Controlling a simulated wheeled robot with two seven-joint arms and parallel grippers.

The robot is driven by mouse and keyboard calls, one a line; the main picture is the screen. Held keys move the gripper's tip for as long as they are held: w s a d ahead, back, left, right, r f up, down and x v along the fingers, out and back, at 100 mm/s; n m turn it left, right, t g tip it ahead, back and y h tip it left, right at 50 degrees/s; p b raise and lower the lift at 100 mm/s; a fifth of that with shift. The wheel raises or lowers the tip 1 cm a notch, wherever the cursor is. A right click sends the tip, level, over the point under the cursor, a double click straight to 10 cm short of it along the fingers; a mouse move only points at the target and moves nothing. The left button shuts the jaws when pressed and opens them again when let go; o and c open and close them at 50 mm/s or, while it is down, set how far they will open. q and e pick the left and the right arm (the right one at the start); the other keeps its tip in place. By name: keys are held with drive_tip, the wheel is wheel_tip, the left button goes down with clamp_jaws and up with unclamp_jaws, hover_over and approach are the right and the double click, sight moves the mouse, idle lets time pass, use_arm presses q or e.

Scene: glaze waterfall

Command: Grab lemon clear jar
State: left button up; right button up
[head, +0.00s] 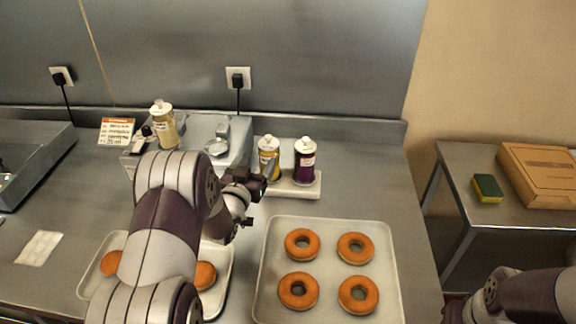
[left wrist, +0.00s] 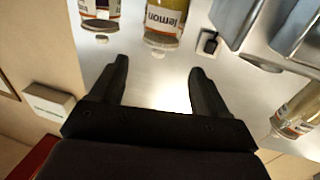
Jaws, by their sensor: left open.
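The lemon jar (head: 268,152), clear with yellow contents and a white cap, stands on a small white tray (head: 300,189) behind the doughnuts. My left gripper (head: 265,182) is open just in front of it and partly covers its lower part. In the left wrist view the jar, labelled "lemon" (left wrist: 166,16), appears upside down at the top, beyond the gap between the open fingers (left wrist: 158,75). Nothing is between the fingers. My right arm is at the lower right of the head view; its gripper (head: 453,312) is barely visible at the edge.
A purple jar (head: 305,162) stands close to the right of the lemon jar. A pale yellow jar (head: 164,125) stands on a grey machine (head: 196,133) to the left. A tray (head: 328,226) with several doughnuts lies in front. A sponge (head: 487,188) and box (head: 541,176) are on the right table.

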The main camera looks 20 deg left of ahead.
sight(268, 142)
use_arm(q)
drive_tip(key=w, duration=0.3)
drive_tip(key=w+p, duration=0.1)
drive_tip(key=w, duration=0.2)
drive_tip(key=w+p, duration=0.1)
drive_tip(key=w, duration=0.2)
drive_tip(key=shift+w+a, duration=0.25)
drive_tip(key=shift+w, duration=0.25)
drive_tip(key=c, duration=1.2)
clamp_jaws()
